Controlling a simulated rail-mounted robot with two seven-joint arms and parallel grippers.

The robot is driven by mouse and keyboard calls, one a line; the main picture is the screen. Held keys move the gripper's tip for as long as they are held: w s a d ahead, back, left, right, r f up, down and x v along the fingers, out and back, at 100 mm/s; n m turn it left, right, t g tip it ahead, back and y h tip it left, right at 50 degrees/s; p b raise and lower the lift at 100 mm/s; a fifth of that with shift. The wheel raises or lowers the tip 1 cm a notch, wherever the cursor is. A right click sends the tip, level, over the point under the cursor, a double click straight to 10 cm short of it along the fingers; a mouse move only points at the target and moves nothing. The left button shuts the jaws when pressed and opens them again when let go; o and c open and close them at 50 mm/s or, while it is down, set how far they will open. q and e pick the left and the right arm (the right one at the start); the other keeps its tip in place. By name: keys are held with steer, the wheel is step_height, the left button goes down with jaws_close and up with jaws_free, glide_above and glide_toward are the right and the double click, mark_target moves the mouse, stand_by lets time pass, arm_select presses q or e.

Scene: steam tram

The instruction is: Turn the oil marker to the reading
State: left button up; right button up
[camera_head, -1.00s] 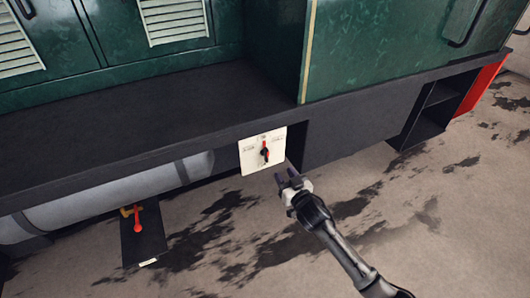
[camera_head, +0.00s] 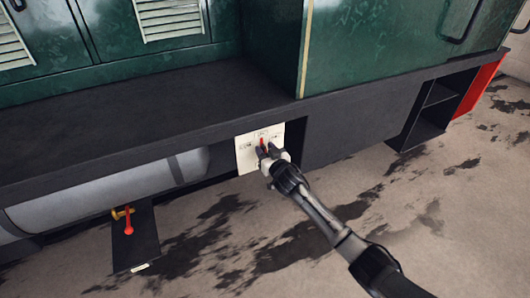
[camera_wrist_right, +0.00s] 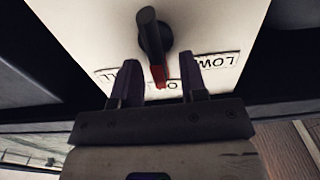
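The oil marker is a black knob with a red pointer (camera_wrist_right: 152,45) on a white plate (camera_wrist_right: 85,40) on the side of the tram. In the right wrist view, the red tip points down toward a partly hidden middle label. An upside-down label, LOW (camera_wrist_right: 216,61), is at the right, and a partly hidden label is at the left. In the head view, the red pointer (camera_head: 263,142) shows upright on the plate (camera_head: 244,160). My right gripper (camera_head: 269,154) is at the plate. Its fingers (camera_wrist_right: 159,65) are apart, either side of the red tip, with no clear contact visible.
A red-handled valve (camera_head: 128,222) sits by a dark hanging panel (camera_head: 135,250) at the lower left, below a grey tank (camera_head: 100,195). The dark running board (camera_head: 130,110) overhangs the plate. An open dark step box (camera_head: 425,120) is at the right. The floor in front is free.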

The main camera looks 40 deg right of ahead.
steer(key=shift+w, duration=0.15)
jaws_close()
stand_by(0.4)
